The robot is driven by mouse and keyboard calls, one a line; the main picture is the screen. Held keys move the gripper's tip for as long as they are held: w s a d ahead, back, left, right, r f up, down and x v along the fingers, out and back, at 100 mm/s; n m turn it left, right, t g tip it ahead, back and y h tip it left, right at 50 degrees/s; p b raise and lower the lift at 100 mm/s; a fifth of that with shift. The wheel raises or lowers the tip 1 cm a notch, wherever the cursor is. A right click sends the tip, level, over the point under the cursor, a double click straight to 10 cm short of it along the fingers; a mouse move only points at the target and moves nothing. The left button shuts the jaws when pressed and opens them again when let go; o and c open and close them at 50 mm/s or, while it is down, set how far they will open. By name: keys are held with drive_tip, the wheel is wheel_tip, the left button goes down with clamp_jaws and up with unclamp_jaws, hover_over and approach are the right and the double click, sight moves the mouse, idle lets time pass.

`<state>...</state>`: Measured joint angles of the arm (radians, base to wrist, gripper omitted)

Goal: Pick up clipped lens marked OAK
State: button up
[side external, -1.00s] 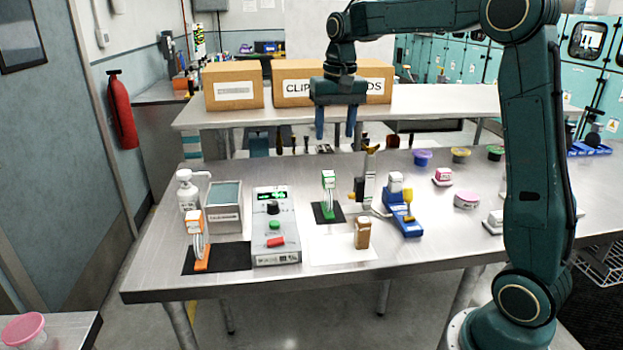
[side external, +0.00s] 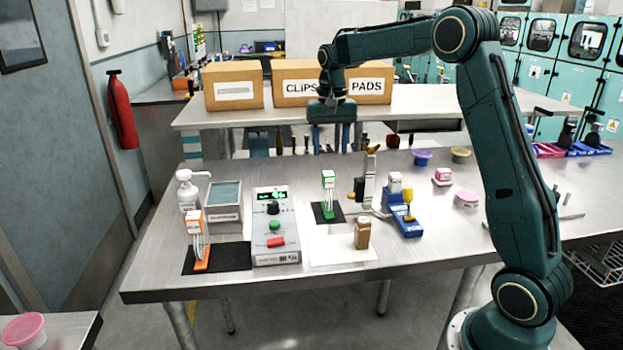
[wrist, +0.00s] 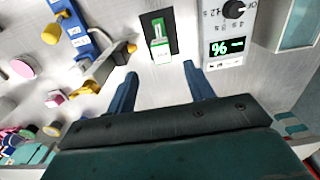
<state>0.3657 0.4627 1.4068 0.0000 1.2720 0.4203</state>
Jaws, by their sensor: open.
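I cannot read OAK on any label. A green clipped piece with a white label block (side external: 328,190) stands upright on a small black mat (side external: 320,217) mid-table; in the wrist view the green piece (wrist: 159,45) lies ahead, between the fingers' directions. An orange clipped piece (side external: 199,240) stands on a larger black mat (side external: 230,258) at the front left. A brown piece (side external: 362,233) with a pale top stands on white paper. My gripper (side external: 329,138) is open and empty, raised behind the green piece; its two blue fingers (wrist: 160,70) show apart in the wrist view.
A meter box (side external: 276,240) with knob and buttons, a square container (side external: 225,210) and a pump bottle (side external: 187,192) stand left. A blue holder (side external: 402,218) and a tall pale upright (side external: 369,182) stand right of the green piece. Several lidded pots lie farther right.

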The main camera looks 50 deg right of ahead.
sight(329, 173)
drive_tip(key=shift+f, duration=2.8)
drive_tip(key=shift+w+f, duration=0.1)
drive_tip(key=shift+f, duration=2.5)
clamp_jaws()
